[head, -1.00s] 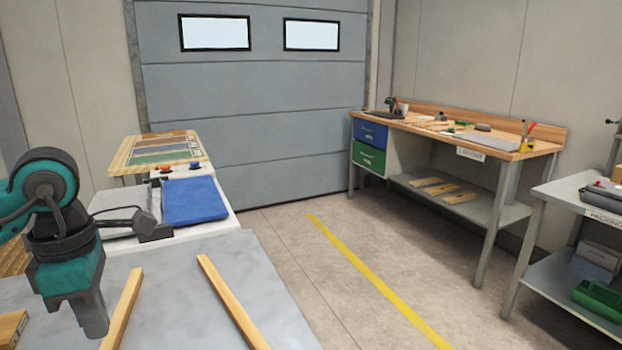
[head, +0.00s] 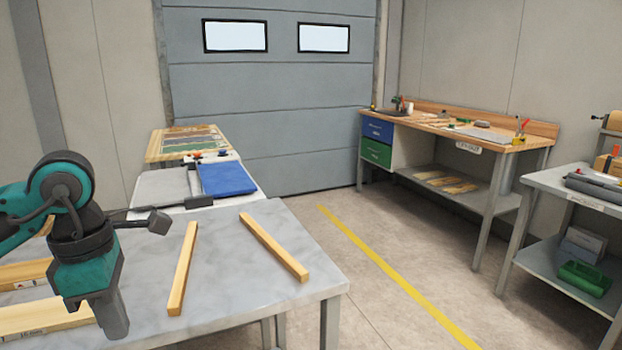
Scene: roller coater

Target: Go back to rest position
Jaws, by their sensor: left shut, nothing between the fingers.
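My left gripper (head: 116,318) hangs pointing down at the left of the head view, over the near part of a grey table (head: 230,255). Its fingers are shut with nothing between them. It is beside a wooden strip (head: 182,268) on the table and partly covers pale wooden boards (head: 45,315) at the left edge. My right gripper is not in view.
A second wooden strip (head: 273,246) lies on the table. Behind stands a white machine with a blue cover (head: 228,179) and a sample board (head: 160,148). A workbench (head: 470,133) and a grey shelf table (head: 560,183) stand at right. The floor with a yellow line (head: 390,270) is clear.

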